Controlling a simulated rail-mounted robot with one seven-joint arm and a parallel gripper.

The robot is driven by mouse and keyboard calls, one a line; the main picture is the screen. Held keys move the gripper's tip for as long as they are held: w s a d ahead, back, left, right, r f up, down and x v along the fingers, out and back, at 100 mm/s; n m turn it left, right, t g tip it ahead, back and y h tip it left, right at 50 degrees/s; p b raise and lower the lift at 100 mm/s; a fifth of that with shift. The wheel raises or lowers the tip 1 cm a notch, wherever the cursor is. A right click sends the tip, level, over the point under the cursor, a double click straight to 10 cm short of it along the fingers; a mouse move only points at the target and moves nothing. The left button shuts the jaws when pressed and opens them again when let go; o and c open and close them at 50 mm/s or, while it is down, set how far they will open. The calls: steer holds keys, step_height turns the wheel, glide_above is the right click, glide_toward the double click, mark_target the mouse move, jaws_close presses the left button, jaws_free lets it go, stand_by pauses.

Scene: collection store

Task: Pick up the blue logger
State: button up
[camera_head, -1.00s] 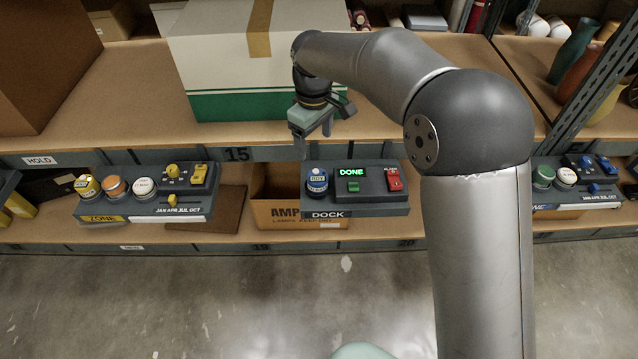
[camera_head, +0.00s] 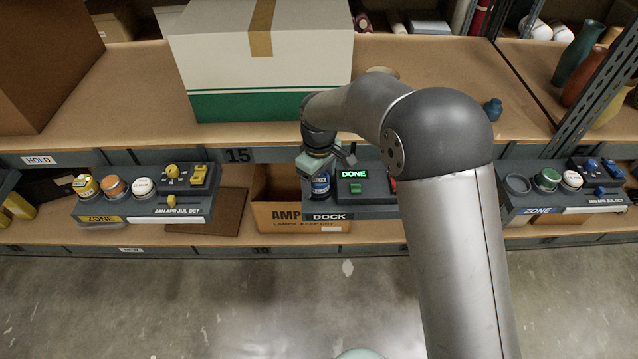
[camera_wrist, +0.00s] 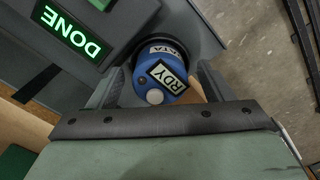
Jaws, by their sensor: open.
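The blue logger (camera_head: 320,187), a short blue cylinder with a white label, stands in the left part of the dock (camera_head: 329,217). In the wrist view the logger (camera_wrist: 172,70) shows its blue top with an "RDY" label and a pale round button. My gripper (camera_head: 319,172) is right over the logger in the head view and hides part of it. In the wrist view my open gripper (camera_wrist: 165,82) has one dark finger on either side of the logger. I cannot tell whether the fingers touch it.
The dock has a lit green "DONE" display (camera_head: 352,174) and a green button (camera_head: 356,188). A left console (camera_head: 145,205) and a right console (camera_head: 570,200) hold other round loggers. A large white and green box (camera_head: 260,75) stands on the shelf above, behind my arm.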

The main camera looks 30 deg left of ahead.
steer(key=c, duration=1.2)
steer(key=shift+r, duration=0.1)
